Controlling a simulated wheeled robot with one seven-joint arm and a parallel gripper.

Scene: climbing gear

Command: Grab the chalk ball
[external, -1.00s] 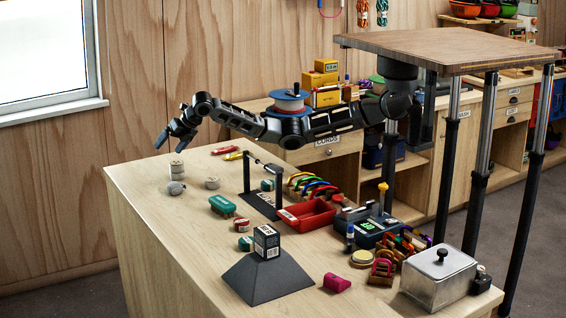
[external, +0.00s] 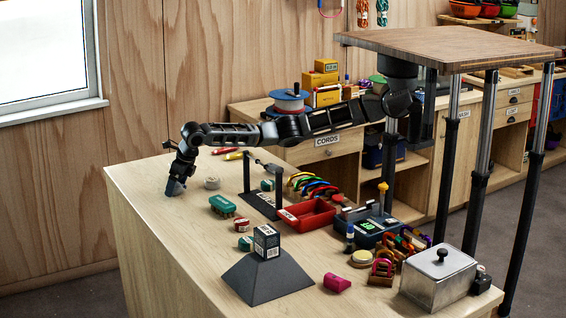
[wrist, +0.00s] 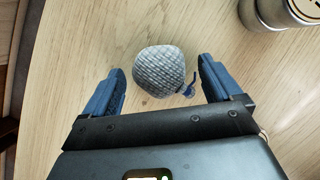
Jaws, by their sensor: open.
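The chalk ball (wrist: 158,71) is a grey, woven-textured ball with a small blue drawstring, resting on the wooden bench top in the wrist view. My gripper (wrist: 163,80) is open, with one blue-padded finger on each side of the ball. There is a visible gap to the left finger, and the drawstring lies toward the right finger. In the external view my gripper (external: 175,188) points down at the bench's far left end and hides the ball.
A stack of round tins (wrist: 285,12) stands close by at the upper right of the wrist view. The bench's left front (external: 150,220) is clear.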

